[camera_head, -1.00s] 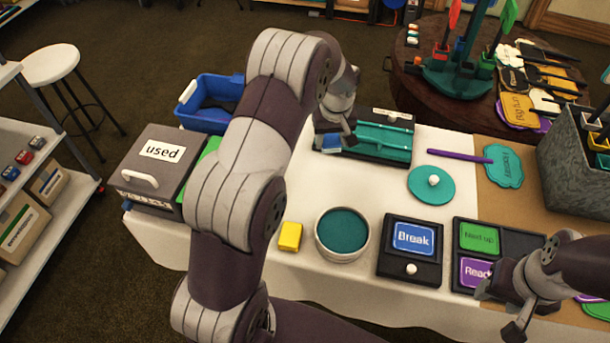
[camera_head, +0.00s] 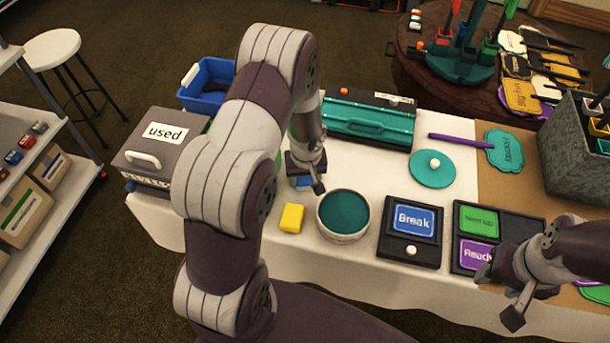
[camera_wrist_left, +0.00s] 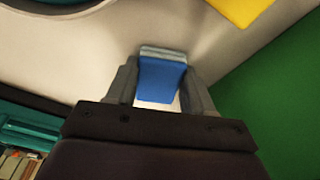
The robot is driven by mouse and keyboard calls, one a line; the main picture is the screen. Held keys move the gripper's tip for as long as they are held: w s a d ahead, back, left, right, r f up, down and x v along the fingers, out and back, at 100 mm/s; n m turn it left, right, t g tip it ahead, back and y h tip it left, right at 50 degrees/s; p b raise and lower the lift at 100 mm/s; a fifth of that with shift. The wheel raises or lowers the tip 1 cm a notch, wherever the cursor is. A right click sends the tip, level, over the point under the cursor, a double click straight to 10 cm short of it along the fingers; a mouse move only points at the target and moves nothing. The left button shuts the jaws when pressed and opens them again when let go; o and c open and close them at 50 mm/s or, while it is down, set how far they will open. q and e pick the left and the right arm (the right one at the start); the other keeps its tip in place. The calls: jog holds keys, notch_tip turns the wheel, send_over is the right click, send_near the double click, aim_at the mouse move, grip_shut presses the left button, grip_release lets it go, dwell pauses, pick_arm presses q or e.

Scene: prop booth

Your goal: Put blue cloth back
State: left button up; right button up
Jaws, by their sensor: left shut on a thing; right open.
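The blue cloth (camera_wrist_left: 160,78) is a small blue piece with a pale grey edge, held between the two fingers of my left gripper (camera_wrist_left: 160,92) in the left wrist view. In the head view my left gripper (camera_head: 306,182) is above the white table, just behind the yellow block and left of the round tin; only a bit of blue shows beside its fingers. My right gripper (camera_head: 499,296) is open and empty at the table's front right, by the purple "Ready" card.
A yellow block (camera_head: 291,218) and a round teal-filled tin (camera_head: 342,214) stand close to the left gripper. A teal case (camera_head: 368,125) lies behind. A grey "used" box (camera_head: 150,165) and a blue bin (camera_head: 207,84) are at left. A "Break" card holder (camera_head: 410,235) is right of the tin.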

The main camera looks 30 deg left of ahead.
aim_at(306, 185)
pick_arm(q)
jog(key=shift+f, duration=0.15)
jog(key=o, duration=1.1)
jog(key=shift+r, duration=0.25)
notch_tip(306, 185, up, 12)
jog(key=s+d+f+p, duration=0.1)
jog(key=s, duration=0.1)
jog(key=s+d+r+m, duration=0.2)
jog(key=s, duration=0.1)
jog(key=s+d+r+m, duration=0.2)
jog(key=s+m, duration=0.1)
jog(key=s, duration=0.1)
jog(key=s+d+r+m+h, duration=0.1)
jog(key=s+d+r+m, duration=0.1)
jog(key=s+d, duration=0.1)
jog(key=shift+s+r, duration=0.3)
jog(key=shift+s, duration=0.15)
